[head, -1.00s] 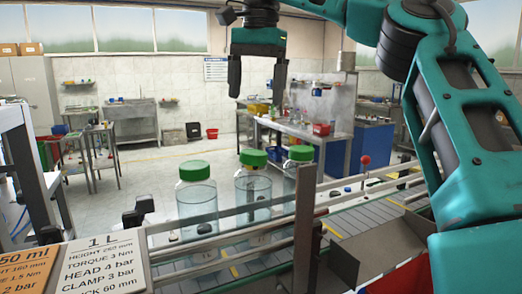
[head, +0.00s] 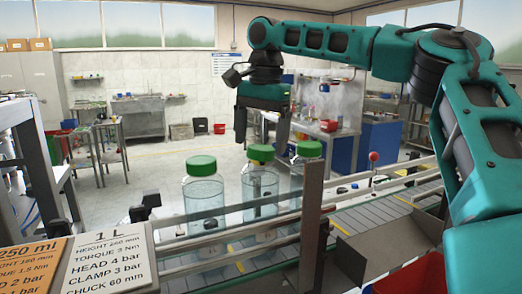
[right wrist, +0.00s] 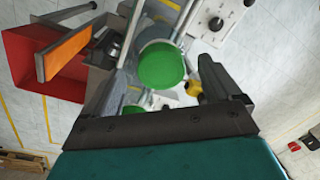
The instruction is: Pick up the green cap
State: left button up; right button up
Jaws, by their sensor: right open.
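Three clear bottles stand in a row in the head view, each with a green cap on top. The left cap (head: 202,165) is nearest, then the middle cap (head: 261,152) and the right cap (head: 309,148). My right gripper (head: 261,140) points down, open and empty, with its fingers appearing on either side of the middle cap, just above it in the picture. In the right wrist view, one green cap (right wrist: 162,66) shows between the open fingers. Another green cap (right wrist: 133,110) is partly hidden behind the gripper. My left gripper is not in view.
A conveyor with metal rails (head: 230,235) runs past the bottles, with an upright post (head: 312,215) in front. Sign plates (head: 105,265) are at the lower left. A red bin (head: 410,278) is at the lower right and shows in the right wrist view (right wrist: 45,60).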

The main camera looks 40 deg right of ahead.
notch_tip(320, 180, down, 2)
jog(key=shift+w, duration=0.1)
jog(key=c, duration=1.1)
